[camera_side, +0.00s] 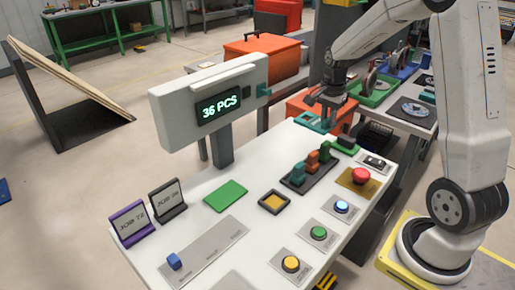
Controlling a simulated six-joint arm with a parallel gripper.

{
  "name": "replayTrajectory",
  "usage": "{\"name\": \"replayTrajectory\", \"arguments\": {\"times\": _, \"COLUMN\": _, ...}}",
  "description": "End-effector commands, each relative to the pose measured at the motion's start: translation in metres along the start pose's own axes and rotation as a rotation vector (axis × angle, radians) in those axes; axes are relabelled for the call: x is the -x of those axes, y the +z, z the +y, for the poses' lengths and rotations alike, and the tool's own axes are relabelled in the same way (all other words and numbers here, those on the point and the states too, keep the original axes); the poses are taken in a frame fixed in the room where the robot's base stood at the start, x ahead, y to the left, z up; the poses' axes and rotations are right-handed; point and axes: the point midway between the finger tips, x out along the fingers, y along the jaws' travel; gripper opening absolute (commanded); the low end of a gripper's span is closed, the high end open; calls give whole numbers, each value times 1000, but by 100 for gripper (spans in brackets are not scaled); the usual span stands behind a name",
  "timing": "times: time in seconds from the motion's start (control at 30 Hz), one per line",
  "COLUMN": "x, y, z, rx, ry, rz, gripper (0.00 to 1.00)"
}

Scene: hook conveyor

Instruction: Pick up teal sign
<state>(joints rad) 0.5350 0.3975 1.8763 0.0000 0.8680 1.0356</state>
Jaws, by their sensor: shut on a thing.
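The teal sign (309,122) is at the far end of the white table, under my gripper (327,117). My gripper points down and is shut on the sign. The sign shows as a flat teal piece, partly covered by the fingers; its face cannot be read. Whether it touches the table or hangs just above it is hard to tell.
Purple (132,225) and dark (168,198) job signs stand at the table's left edge. A display (210,102) reading "36 PCS" rises at the back. A dark tray (306,172) with teal and orange pieces, a green mat (226,196) and buttons occupy the table (252,238).

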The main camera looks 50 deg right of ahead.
Motion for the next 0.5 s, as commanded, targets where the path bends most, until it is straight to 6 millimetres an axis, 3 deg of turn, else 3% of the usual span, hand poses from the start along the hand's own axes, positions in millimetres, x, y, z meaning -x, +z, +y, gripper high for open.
{"name": "replayTrajectory", "arguments": {"times": 0.5, "x": 8, "y": 7, "z": 16, "rx": 0, "ry": 0, "rz": 0, "gripper": 0}}
